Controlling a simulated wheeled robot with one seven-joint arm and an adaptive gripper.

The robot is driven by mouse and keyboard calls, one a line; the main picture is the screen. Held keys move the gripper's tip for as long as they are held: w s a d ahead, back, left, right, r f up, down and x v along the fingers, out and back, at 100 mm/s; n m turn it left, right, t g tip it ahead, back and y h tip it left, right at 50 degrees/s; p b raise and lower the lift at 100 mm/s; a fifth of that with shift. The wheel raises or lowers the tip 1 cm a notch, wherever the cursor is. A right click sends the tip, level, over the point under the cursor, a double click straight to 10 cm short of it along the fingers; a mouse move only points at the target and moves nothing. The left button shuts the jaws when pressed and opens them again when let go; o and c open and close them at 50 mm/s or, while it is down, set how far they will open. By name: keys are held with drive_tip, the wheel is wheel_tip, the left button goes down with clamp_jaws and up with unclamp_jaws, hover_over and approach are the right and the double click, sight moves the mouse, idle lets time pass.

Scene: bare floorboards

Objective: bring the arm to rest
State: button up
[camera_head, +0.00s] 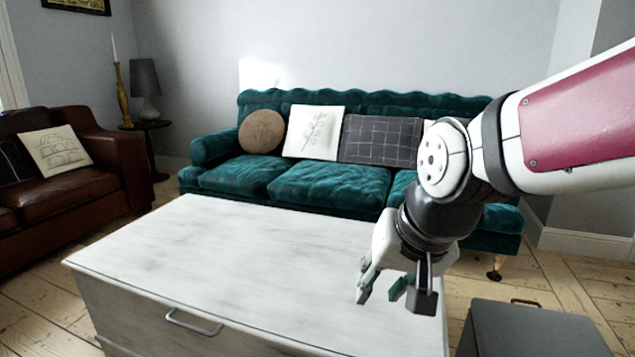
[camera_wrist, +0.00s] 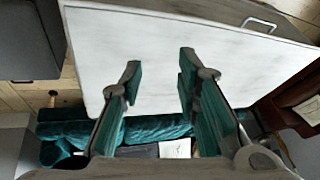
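My arm comes in from the right in the head view and bends down at the wrist. My gripper (camera_head: 380,296) hangs over the right part of the white table (camera_head: 220,250). In the wrist view my gripper (camera_wrist: 158,75) shows two fingers with green inner pads, spread well apart with nothing between them. The bare white tabletop (camera_wrist: 240,65) lies beyond the fingertips. The gripper looks to be above the tabletop, not touching it.
A green velvet sofa (camera_head: 330,185) with several cushions stands behind the table. A brown leather sofa (camera_head: 85,190) is at the left. A dark grey box (camera_head: 535,330) stands at the lower right. The tabletop is clear.

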drive_tip(key=s+d+f+g+h, duration=0.15)
drive_tip(key=s+d, duration=0.45)
drive_tip(key=s, duration=0.7)
drive_tip(key=s+d+g, duration=0.3)
drive_tip(key=s+d, duration=0.2)
drive_tip(key=s, duration=0.7)
wheel_tip(320, 180, up, 39)
drive_tip(key=n+t+p, duration=0.1)
drive_tip(key=t+p, duration=0.3)
drive_tip(key=p, duration=3.3)
drive_tip(key=shift+d+r+p, duration=0.2)
drive_tip(key=shift+p, duration=0.2)
drive_tip(key=shift+w+h, duration=0.1)
drive_tip(key=shift+h, duration=0.15)
